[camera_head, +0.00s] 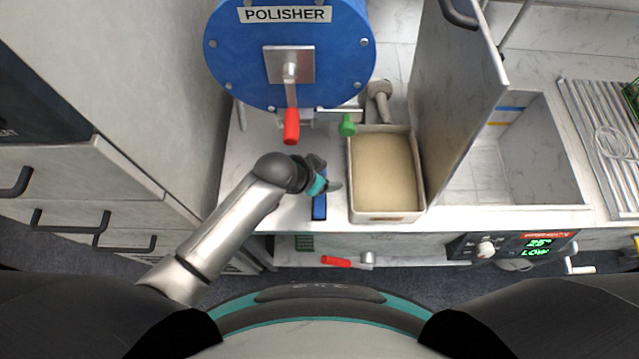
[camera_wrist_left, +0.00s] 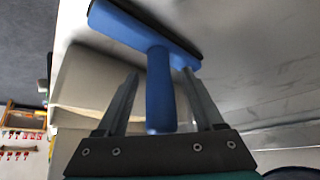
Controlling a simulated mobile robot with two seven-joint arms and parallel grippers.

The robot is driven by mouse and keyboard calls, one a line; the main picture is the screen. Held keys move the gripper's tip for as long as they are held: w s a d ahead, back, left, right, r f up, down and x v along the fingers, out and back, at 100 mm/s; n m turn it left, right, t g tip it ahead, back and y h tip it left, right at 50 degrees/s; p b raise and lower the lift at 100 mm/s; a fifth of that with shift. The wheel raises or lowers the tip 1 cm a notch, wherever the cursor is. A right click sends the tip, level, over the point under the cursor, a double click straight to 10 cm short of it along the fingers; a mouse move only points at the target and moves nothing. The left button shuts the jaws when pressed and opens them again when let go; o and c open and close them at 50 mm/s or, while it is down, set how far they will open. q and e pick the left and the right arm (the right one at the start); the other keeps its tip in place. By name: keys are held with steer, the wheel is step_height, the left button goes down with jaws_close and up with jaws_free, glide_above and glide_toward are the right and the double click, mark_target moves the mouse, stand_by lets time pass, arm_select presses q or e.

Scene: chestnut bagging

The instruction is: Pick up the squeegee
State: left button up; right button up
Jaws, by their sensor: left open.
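The blue squeegee (camera_head: 319,207) lies on the light counter, left of the bin, partly hidden under my left gripper (camera_head: 325,177) in the head view. In the left wrist view the squeegee (camera_wrist_left: 160,92) shows a wide blue head with a dark edge and a thick handle. My left gripper (camera_wrist_left: 160,76) is open, with one finger on each side of the handle. Gaps show between the fingers and the handle, so it is not gripped. My right gripper is not in view.
A bin (camera_head: 353,193) of pale grains stands close right of the squeegee. The blue polisher drum (camera_head: 230,70) with a red-handled lever (camera_head: 291,126) and a green knob (camera_head: 348,125) is behind. An upright grey panel (camera_head: 455,90) rises further right.

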arm_select(q)
jaws_close()
stand_by(0.6)
